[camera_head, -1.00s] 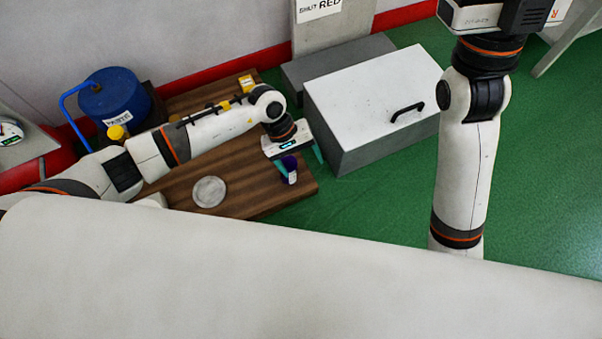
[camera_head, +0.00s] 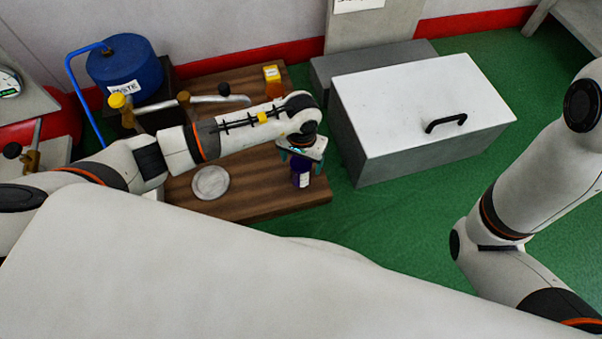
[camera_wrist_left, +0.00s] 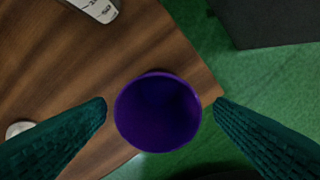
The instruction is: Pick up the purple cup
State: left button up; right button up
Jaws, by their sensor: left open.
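The purple cup (camera_head: 301,176) stands upright near the right end of the brown wooden board (camera_head: 262,207), with a pale label on its side. My left gripper (camera_head: 301,163) is above it, pointing down, with teal fingers apart. In the left wrist view, the cup's open mouth (camera_wrist_left: 158,114) lies between the two spread fingertips (camera_wrist_left: 160,105). There is a gap on each side, and the cup looks empty. My right arm shows at the right of the head view; its gripper is out of frame.
A grey round disc (camera_head: 210,182) lies on the board, left of the cup. An orange bottle with a yellow lid (camera_head: 272,83) stands behind. A blue tank (camera_head: 124,72) is at back left. A large white-topped box (camera_head: 422,105) stands close to the right. Green floor (camera_head: 400,215) lies in front.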

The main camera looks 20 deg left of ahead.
aim_at(301, 168)
pick_arm(q)
notch_tip(301, 168, down, 4)
jog(key=b, duration=0.3)
jog(key=shift+a+f, duration=0.1)
jog(key=shift+f, duration=0.1)
jog(key=shift+r, duration=0.1)
jog(key=c, duration=1.1)
